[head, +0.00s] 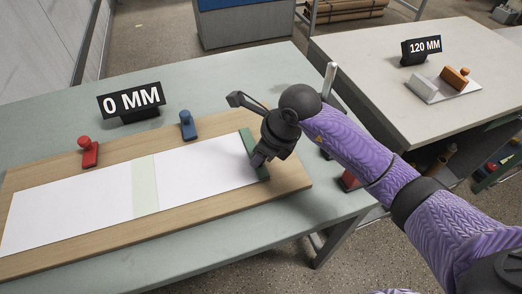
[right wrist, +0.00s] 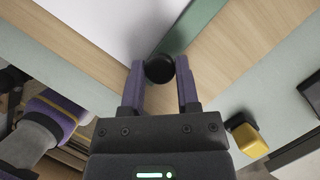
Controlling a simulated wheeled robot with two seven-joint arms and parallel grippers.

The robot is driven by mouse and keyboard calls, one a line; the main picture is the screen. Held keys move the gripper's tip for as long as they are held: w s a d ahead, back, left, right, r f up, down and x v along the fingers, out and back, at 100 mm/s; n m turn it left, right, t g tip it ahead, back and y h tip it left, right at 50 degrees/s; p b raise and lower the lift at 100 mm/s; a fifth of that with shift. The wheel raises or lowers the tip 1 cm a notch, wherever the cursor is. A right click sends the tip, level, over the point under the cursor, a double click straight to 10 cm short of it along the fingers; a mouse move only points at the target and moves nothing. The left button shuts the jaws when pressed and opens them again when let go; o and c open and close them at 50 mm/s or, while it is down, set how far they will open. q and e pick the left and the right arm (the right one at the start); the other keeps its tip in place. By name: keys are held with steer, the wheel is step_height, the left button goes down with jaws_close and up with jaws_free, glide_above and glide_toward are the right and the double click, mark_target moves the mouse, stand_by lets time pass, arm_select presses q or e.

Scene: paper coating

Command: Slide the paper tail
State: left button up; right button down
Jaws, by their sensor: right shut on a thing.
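A long white paper (head: 75,213) with a pale green band across it lies flat on a wooden board (head: 292,181). A dark green bar (head: 247,142) lies across the paper's right end. My right gripper (head: 258,160) is over that bar. In the right wrist view its purple fingers (right wrist: 160,72) are shut on a round black knob (right wrist: 159,67) on the green bar, which also shows there (right wrist: 196,30). The gripper hides part of the bar in the head view. My left gripper is not in view.
A red stamp-shaped piece (head: 89,152) and a blue one (head: 187,126) stand along the board's back edge. A "0 MM" sign (head: 131,101) stands behind them. A second table (head: 385,95) at right holds a "120 MM" sign (head: 421,50) and an orange-handled block (head: 455,78).

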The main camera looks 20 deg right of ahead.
steer(key=shift+w+d, duration=0.1)
steer(key=shift+d, duration=1.95)
steer(key=shift+c, duration=1.8)
jaws_free()
steer(key=p+v, duration=0.2)
steer(key=v, duration=0.8)
steer(key=shift+a, duration=0.1)
